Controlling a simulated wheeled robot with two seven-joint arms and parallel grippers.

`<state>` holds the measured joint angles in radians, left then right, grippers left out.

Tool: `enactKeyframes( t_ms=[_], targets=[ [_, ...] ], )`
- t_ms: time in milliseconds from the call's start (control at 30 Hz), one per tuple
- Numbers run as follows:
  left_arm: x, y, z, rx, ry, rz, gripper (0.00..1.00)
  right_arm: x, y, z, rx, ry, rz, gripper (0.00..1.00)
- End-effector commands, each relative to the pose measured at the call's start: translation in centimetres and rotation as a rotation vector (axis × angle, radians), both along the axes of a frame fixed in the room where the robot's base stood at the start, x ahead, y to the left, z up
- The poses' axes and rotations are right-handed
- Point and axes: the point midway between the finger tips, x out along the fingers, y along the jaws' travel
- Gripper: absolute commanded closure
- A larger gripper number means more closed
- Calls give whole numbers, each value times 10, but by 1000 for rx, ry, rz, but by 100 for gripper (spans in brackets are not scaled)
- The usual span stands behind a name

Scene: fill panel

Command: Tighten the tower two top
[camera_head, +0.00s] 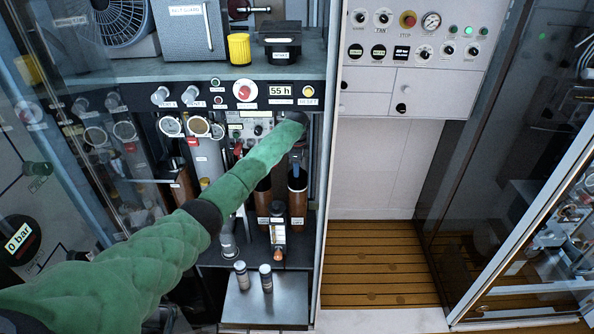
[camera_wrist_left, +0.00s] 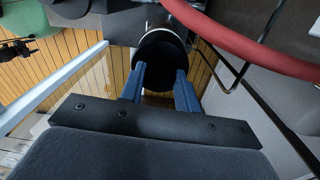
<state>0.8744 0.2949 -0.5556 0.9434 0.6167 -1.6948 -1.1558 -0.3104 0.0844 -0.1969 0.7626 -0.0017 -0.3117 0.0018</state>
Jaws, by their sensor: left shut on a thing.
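My left arm in its green sleeve reaches across the panel, and its dark wrist bends down over the right one of two brown towers (camera_head: 298,203). My left gripper (camera_head: 297,172) is at the upper end of this tower, small and partly hidden in the head view. In the left wrist view, the two blue fingers of my left gripper (camera_wrist_left: 160,85) are shut on a round black tower top (camera_wrist_left: 161,50). The other brown tower (camera_head: 263,195) stands just to the left with a dark upper end. The tower labels are too small to read. My right gripper is not in view.
A red hose (camera_wrist_left: 245,45) curves close by the gripper in the left wrist view. A metal tray (camera_head: 265,300) with two small bottles (camera_head: 266,278) stands below the towers. Gauges and knobs line the panel above. The slatted wooden floor (camera_head: 375,262) to the right is clear.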

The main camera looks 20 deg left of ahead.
Motion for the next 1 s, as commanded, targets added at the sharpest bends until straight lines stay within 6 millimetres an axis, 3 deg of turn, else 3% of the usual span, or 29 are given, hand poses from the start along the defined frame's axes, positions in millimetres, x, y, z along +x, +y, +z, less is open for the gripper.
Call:
enactKeyframes(
  t_ms=[367, 700, 1000],
  targets=[
    [1, 0, -2, 2, 0, -357, 91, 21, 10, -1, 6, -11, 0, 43],
    [2, 0, -2, 1, 0, -680, 91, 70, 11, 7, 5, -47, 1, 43],
    [2, -1, -2, 1, 0, -966, 91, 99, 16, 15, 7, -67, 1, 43]
  ],
)
